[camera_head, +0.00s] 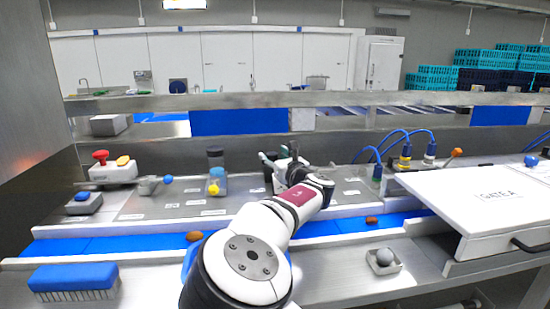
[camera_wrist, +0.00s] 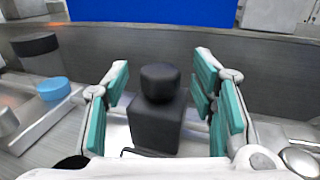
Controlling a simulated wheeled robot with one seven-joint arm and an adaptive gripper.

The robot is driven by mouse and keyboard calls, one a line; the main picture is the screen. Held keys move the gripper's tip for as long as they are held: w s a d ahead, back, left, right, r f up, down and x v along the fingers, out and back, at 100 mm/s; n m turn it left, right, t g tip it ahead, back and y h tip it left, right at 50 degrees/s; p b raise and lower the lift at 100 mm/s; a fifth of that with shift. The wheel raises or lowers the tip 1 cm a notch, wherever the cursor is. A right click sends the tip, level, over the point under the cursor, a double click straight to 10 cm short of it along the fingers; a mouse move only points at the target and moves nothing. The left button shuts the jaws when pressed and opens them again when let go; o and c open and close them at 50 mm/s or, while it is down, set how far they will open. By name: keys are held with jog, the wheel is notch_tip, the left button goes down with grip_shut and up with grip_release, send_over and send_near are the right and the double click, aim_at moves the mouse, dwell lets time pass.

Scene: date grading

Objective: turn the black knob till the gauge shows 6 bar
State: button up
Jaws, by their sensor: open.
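The black knob (camera_wrist: 160,82) sits on top of a dark square block (camera_wrist: 157,122), centred in the wrist view. My gripper (camera_wrist: 162,76) is open, with teal pads to the left and right of the knob. Gaps show between the pads and the knob, so I see no contact. In the head view my gripper (camera_head: 282,158) is over the back of the grey panel, beyond my arm, and mostly covers the knob there. I cannot make out a gauge face or its reading in either view.
On the panel are a red button (camera_head: 100,156) and a yellow knob (camera_head: 213,188). A blue belt (camera_head: 120,243) with brown dates runs in front. A white lidded box (camera_head: 480,200) stands right.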

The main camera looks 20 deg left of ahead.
jog(key=c, duration=1.1)
jog(key=shift+c, duration=0.2)
jog(key=shift+s+t, duration=0.1)
jog(key=shift+t, duration=0.2)
